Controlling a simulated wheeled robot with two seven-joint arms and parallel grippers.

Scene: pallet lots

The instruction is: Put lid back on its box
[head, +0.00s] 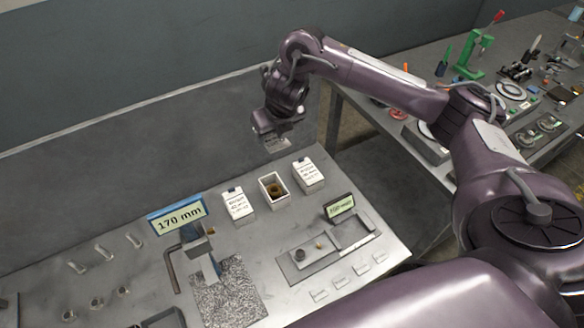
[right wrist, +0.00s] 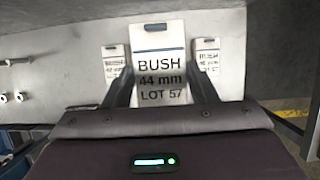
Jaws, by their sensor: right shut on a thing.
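My right gripper (head: 272,138) is shut on a lid (head: 277,146), held in the air above the back of the grey table. In the right wrist view the lid (right wrist: 161,68) sits between the two fingers (right wrist: 162,92), its label reading "BUSH 44 mm LOT 57". An open white box (head: 264,196) with something brown inside stands on the table below and slightly in front of the gripper. The lid hides this box in the right wrist view. My left gripper is not in view.
Closed, labelled white boxes stand left (head: 237,204) and right (head: 308,175) of the open box. A second bench (head: 420,62) stands at the right.

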